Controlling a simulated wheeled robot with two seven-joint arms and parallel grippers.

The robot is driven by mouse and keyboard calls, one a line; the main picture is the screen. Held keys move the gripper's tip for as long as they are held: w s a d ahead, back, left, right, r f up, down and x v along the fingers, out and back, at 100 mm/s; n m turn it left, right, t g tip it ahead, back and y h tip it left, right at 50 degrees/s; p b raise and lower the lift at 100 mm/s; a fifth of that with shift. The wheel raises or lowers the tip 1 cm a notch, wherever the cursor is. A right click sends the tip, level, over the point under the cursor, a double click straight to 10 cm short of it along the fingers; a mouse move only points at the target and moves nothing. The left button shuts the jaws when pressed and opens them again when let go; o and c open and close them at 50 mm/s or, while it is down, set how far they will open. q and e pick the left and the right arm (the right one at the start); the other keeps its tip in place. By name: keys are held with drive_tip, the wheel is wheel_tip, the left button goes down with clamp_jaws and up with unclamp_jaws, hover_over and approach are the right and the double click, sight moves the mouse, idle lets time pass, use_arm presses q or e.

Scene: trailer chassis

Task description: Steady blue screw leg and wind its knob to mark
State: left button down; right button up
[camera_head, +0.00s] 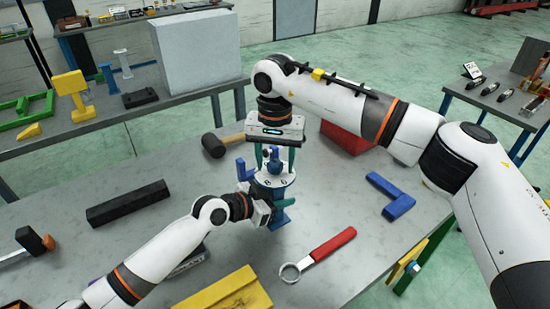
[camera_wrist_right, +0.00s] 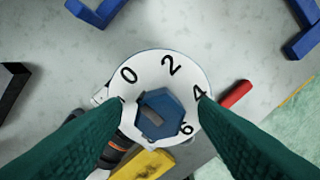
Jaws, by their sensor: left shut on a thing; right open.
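The blue screw leg (camera_head: 279,219) stands upright on the grey table, with a white dial on top. In the right wrist view the dial (camera_wrist_right: 152,70) bears the figures 0, 2, 4 and 6 around a blue hexagonal knob (camera_wrist_right: 160,112). My left gripper (camera_head: 264,208) is shut on the leg below the dial; its fingers are partly hidden. My right gripper (camera_head: 275,160) points down from above, open, with its green fingers on either side of the knob. I cannot tell whether they touch it.
A red-handled ring wrench (camera_head: 325,249) and a yellow block (camera_head: 228,293) lie in front. A black bar (camera_head: 128,203) lies left, a mallet (camera_head: 213,146) behind, and a blue angled piece (camera_head: 393,195) right.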

drive_tip(key=c, duration=1)
